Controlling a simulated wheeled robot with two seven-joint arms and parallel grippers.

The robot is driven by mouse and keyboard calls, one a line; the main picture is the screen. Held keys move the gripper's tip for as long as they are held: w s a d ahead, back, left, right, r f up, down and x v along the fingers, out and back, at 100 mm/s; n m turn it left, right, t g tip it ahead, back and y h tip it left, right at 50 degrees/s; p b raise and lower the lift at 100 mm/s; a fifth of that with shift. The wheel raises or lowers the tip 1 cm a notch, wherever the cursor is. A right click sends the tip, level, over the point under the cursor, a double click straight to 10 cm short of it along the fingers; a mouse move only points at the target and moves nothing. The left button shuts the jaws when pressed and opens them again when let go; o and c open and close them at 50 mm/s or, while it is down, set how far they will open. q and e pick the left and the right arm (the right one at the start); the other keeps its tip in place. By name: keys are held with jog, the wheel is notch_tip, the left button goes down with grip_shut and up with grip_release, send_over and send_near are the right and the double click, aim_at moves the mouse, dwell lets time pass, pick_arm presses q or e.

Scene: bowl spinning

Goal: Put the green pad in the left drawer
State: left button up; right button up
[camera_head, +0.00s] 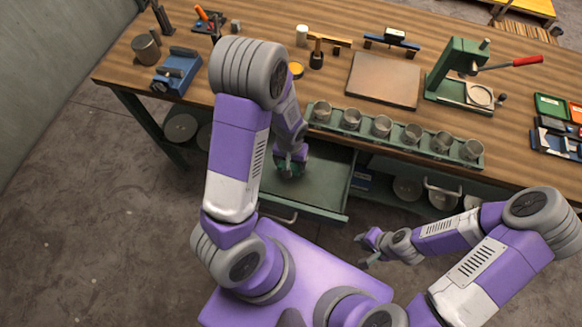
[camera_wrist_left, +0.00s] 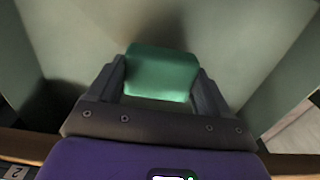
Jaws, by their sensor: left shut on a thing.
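The green pad (camera_wrist_left: 162,72) is between the two fingers of my left gripper (camera_wrist_left: 160,90) in the left wrist view. The gripper is shut on it. In the head view my left gripper (camera_head: 290,166) is over the open left drawer (camera_head: 318,188), inside its outline near the back. The drawer's pale floor and side walls surround the pad in the wrist view. I cannot tell whether the pad touches the drawer floor. My right gripper (camera_head: 368,248) is in front of the bench, away from the drawer, and its fingers are apart with nothing between them.
The wooden bench top (camera_head: 330,60) is above the drawer. A green rack (camera_head: 395,138) with several metal cups stands along its front edge. A green press (camera_head: 460,75) with a red handle, a brown board (camera_head: 384,80) and a blue vise (camera_head: 177,71) stand on the bench.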

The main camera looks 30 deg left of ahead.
pick_arm(q)
notch_tip(320, 180, down, 4)
jog(key=shift+r+b, duration=0.1)
jog(key=shift+b, duration=0.35)
jog(key=shift+f, duration=0.2)
jog(key=shift+f, duration=0.15)
jog(key=o, duration=0.8)
jog(key=shift+o, duration=0.2)
